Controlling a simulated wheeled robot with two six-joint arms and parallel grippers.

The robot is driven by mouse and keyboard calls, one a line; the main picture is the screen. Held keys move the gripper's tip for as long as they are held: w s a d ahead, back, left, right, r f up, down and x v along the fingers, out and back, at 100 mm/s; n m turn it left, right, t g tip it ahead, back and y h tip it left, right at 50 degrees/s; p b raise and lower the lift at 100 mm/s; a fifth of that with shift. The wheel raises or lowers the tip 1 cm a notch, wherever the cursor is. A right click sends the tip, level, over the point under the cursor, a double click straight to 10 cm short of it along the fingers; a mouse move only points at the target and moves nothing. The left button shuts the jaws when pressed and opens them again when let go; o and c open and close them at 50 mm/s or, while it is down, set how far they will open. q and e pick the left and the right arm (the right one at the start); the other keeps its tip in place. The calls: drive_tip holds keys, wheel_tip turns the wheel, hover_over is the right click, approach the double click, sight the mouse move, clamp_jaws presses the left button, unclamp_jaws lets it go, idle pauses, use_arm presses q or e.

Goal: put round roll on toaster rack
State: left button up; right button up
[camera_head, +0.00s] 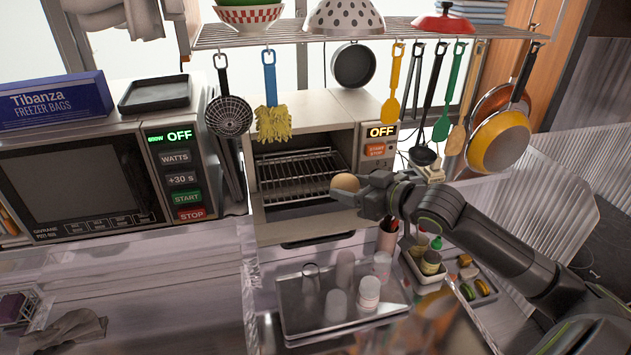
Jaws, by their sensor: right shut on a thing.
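A tan round roll (346,182) is held at the tips of my right gripper (352,190), whose arm comes in from the right. The gripper is shut on the roll. In this view the roll appears in front of the right part of the toaster opening. The toaster (350,108) has its door folded down, and its wire rack (290,176) shows inside with nothing visible on it. The roll's exact distance from the rack is hard to tell. My left gripper is not in view.
A microwave (80,182) stands left of the toaster. Utensils, including a yellow spatula (391,98), hang from an overhead shelf (300,34). A tray (300,322) with several glasses stands below the toaster. A small caddy with jars (430,264) is near my right arm.

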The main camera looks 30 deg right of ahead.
drive_tip(key=p, duration=0.3)
hover_over(316, 189)
drive_tip(key=shift+r, duration=0.1)
drive_tip(key=shift+w+f, duration=0.15)
drive_tip(key=shift+f, duration=0.05)
wheel_tip(316, 189, down, 3)
drive_tip(key=shift+p, duration=0.6)
drive_tip(key=shift+f, duration=0.1)
drive_tip(key=shift+f, duration=0.15)
drive_tip(key=o, duration=1)
drive_tip(key=shift+c, duration=0.2)
